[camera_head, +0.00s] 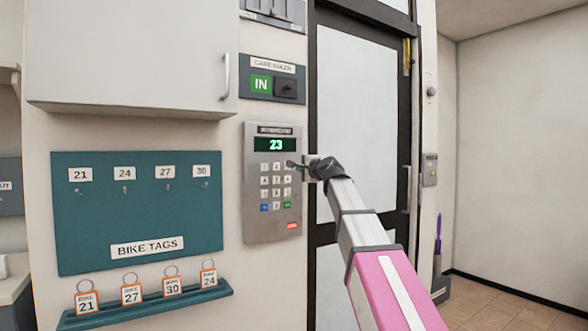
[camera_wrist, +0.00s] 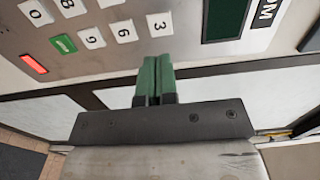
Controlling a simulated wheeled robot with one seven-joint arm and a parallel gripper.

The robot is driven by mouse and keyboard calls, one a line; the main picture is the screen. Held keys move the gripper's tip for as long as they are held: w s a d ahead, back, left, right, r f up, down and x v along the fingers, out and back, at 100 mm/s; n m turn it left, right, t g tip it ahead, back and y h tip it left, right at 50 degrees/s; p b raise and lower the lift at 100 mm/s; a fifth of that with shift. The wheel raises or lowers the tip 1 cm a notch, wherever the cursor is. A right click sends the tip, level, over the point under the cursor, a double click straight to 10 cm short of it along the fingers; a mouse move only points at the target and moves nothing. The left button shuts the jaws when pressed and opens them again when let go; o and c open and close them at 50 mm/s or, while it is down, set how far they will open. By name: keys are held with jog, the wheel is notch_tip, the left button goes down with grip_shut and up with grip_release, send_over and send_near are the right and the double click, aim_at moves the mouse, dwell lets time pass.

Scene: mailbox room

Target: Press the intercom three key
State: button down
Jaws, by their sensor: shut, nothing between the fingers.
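The intercom (camera_head: 258,215) is a grey metal panel on the wall with a keypad; its green display (camera_head: 275,145) reads 23. The white three key (camera_wrist: 158,24) shows in the wrist view, in line with the six and nine keys. My gripper (camera_head: 290,164) is at the top right of the keypad in the head view and covers the three key there. In the wrist view my gripper's green fingers (camera_wrist: 155,62) are shut together and empty. Their tips appear just below the three key in the picture, with a small gap; depth is hard to tell.
A panel with a green IN sign (camera_head: 261,84) is above the intercom. A teal bike tags board (camera_head: 135,225) and a ledge with several tags (camera_head: 150,303) are to the left. A white cabinet (camera_head: 130,55) juts out above. A glazed door (camera_head: 355,110) is to the right.

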aim_at(277, 180)
jog(key=v, duration=0.6)
jog(key=shift+s, duration=0.1)
jog(key=shift+s+a+f+g+h, duration=0.25)
jog(key=shift+s+a+g+h, duration=0.1)
jog(key=shift+s+a+g, duration=0.2)
jog(key=shift+s+a+f+g+h, duration=0.2)
jog(key=shift+s+a+g+h, duration=0.1)
jog(key=shift+s+a+g, duration=0.3)
jog(key=shift+s+a+f+g+h, duration=0.25)
jog(key=shift+s+a+g+h, duration=0.15)
jog(key=shift+a, duration=0.3)
jog(key=x, duration=0.8)
jog(key=r+x, duration=0.1)
jog(key=x, duration=0.3)
jog(key=shift+w+a+f, duration=0.1)
jog(key=shift+w+a, duration=0.2)
jog(key=shift+w, duration=0.05)
jog(key=shift+w+a, duration=0.4)
jog(key=shift+w, duration=0.1)
